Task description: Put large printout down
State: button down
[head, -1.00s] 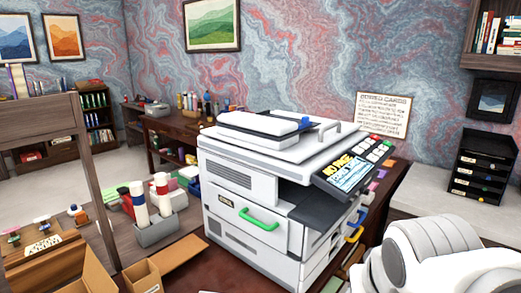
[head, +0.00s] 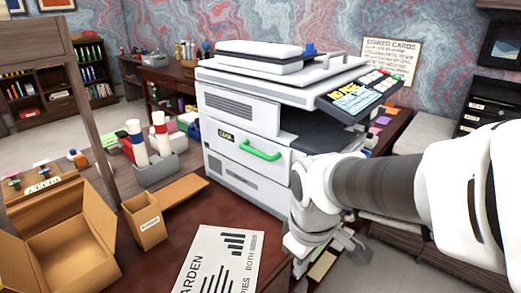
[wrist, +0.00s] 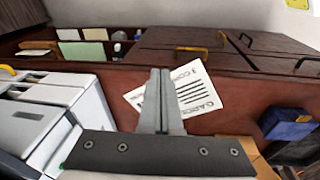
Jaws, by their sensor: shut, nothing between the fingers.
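The large printout (head: 222,262), a white sheet with black text and bars, lies on the dark red-brown desk top (head: 185,228), cut off by the bottom edge of the head view. In the wrist view the printout (wrist: 190,90) lies behind my fingers, which hide part of it. My gripper (head: 350,262) is to the right of the sheet, past the desk's edge in the head view. In the wrist view my gripper (wrist: 160,72) has its two fingers together with nothing between them.
A white copier (head: 240,120) with a green handle stands on the desk behind the printout. An open cardboard box (head: 65,245) and a small carton (head: 145,220) stand to the left. A grey holder with white tubes (head: 155,168) is behind them.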

jog(key=w+a+f+n+g+b, duration=0.1)
jog(key=a+f+n+b, duration=0.1)
jog(key=f, duration=0.8)
jog(key=w+a+f+n+g+b, duration=0.1)
jog(key=a+f+b, duration=0.4)
jog(key=f, duration=0.5)
jog(key=shift+a+f+n+b, duration=0.35)
jog(key=shift+a+n, duration=0.25)
jog(key=shift+n, duration=0.3)
jog(key=shift+w, duration=0.1)
jog(key=shift+w+a, duration=0.25)
jog(key=shift+a, duration=0.35)
jog(key=shift+w+a, duration=0.25)
jog(key=shift+a, duration=0.35)
jog(key=shift+d, duration=0.15)
